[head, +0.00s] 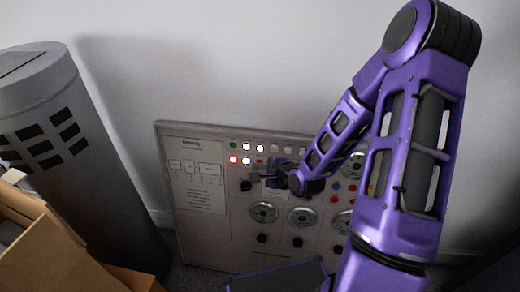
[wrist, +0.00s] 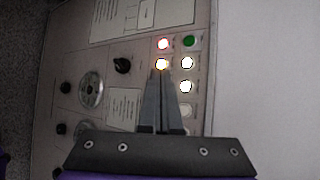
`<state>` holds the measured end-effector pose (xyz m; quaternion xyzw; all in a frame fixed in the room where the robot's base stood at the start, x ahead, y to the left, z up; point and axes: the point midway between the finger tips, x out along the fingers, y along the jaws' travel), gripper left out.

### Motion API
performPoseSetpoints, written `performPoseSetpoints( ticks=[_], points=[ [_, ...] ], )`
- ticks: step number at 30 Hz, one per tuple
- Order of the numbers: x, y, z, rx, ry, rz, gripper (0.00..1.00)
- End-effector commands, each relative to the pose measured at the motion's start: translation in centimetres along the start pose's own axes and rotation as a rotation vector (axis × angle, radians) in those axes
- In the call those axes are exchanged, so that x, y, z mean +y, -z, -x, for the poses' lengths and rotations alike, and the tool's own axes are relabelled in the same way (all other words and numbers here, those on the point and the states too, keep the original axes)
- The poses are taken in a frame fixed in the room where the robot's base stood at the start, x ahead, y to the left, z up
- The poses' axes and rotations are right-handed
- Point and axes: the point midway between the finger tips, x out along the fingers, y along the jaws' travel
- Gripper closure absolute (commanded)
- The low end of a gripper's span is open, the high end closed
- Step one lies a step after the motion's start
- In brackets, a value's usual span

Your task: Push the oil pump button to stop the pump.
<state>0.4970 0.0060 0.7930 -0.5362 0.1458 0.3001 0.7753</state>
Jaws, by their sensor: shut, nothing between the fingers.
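A grey control panel (head: 200,225) leans against the wall, with two rows of small buttons near its top. A lit red button (head: 233,159) and a lit white button (head: 246,160) sit in the lower row. A green button (head: 234,147) and lit white ones sit above. The lit red button (wrist: 163,43) and green button (wrist: 189,41) also show in the wrist view. I cannot read which button is the oil pump's. My gripper (wrist: 160,70) is shut and empty, its tips at the lower edge of a lit white button (wrist: 162,64). Contact cannot be told. The fingers hide part of that row.
Round dials (head: 263,212) and black knobs (head: 262,238) fill the panel below the buttons. A grey cylinder (head: 100,175) with dark slots stands at the left, with cardboard boxes (head: 45,235) in front of it. The white wall (head: 220,80) is close behind the panel.

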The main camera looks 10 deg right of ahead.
Motion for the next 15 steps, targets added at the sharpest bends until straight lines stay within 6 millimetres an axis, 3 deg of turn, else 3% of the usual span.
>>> performPoseSetpoints(
  ticks=[15],
  points=[
    [-3.3,3.3,-4.5,0.0,-0.001,-0.001,1.0]
  ],
)
